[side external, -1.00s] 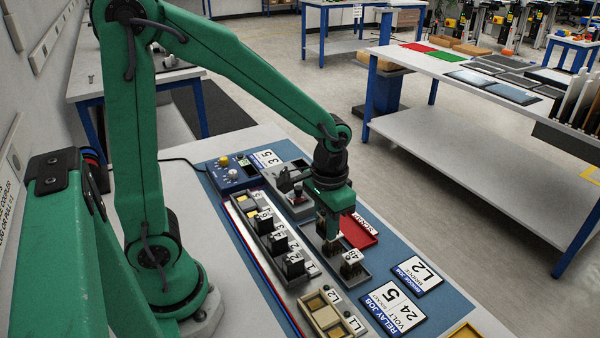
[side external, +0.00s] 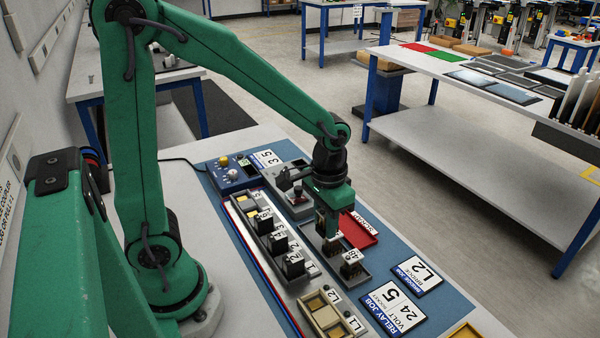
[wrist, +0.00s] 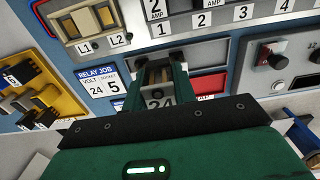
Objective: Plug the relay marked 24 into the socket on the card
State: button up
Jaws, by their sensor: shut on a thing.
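My gripper (side external: 329,230) is low over the grey tray (side external: 369,280) and shut on the relay marked 24 (wrist: 159,103). The socket strip (side external: 300,283) runs left of the tray. Several of its sockets hold black relays; those at its far end look empty.
A relay marked 48 (side external: 352,264) stands in the tray's near end. A red scrap tray (side external: 359,231) is just beyond. A control box with a lever (side external: 294,196) stands behind the gripper. A beige L1/L2 block (side external: 327,312) sits at the strip's near end.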

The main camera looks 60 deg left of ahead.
jog(key=s+a, duration=0.2)
jog(key=a, duration=0.8)
jog(key=s+a+f, duration=0.1)
jog(key=s+a, duration=0.2)
jog(key=a, duration=0.7)
jog(key=s+a+f, duration=0.1)
jog(key=s+a, duration=0.1)
jog(key=a, duration=0.9)
jog(key=shift+s, duration=0.25)
jog(key=shift+d+f, duration=0.1)
jog(key=shift+f, duration=3.25)
jog(key=shift+f, duration=0.45)
jog(key=o, duration=1)
jog(key=shift+d, duration=0.1)
jog(key=shift+o, duration=1)
jog(key=shift+s, duration=0.1)
